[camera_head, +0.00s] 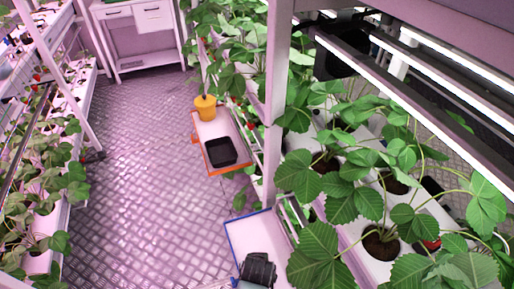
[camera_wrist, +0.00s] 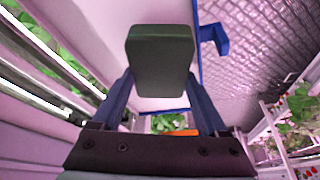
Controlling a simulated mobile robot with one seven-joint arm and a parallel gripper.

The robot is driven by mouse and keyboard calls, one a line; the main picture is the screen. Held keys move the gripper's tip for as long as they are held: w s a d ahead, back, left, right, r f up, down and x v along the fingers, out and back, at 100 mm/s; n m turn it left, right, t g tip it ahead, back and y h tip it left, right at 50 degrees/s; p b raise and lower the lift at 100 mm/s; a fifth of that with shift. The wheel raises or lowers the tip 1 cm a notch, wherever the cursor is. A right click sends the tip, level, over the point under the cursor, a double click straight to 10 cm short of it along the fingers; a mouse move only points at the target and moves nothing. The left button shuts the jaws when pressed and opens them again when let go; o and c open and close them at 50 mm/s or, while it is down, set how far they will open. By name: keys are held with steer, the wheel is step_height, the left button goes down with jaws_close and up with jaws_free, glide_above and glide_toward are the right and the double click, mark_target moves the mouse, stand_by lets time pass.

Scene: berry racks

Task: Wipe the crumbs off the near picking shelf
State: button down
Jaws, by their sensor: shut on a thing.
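My gripper (camera_wrist: 161,82) is shut on a dark grey-green block (camera_wrist: 160,50), which looks like a sponge, held between its two blue-grey fingers in the wrist view. The near picking shelf (camera_head: 250,229), white with a blue rim, is at the bottom centre of the head view. The shelf (camera_wrist: 165,14) also shows behind the block in the wrist view. My dark wrist covers the shelf's front part in the head view. I cannot make out crumbs in either view, and cannot tell whether the block touches the shelf.
Beyond is an orange-rimmed shelf (camera_head: 211,131) with a black tray (camera_head: 220,152) and a yellow pot (camera_head: 205,107). A white upright post (camera_head: 276,90) and strawberry plants (camera_head: 345,185) crowd the right. The metal aisle floor (camera_head: 150,170) at left is clear.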

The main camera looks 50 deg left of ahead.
steer(key=shift+w+d+r+p, duration=0.1)
steer(key=shift+r+p, duration=0.5)
steer(key=shift+r, duration=0.35)
steer(key=shift+r+p, duration=1.45)
steer(key=shift+r, duration=0.4)
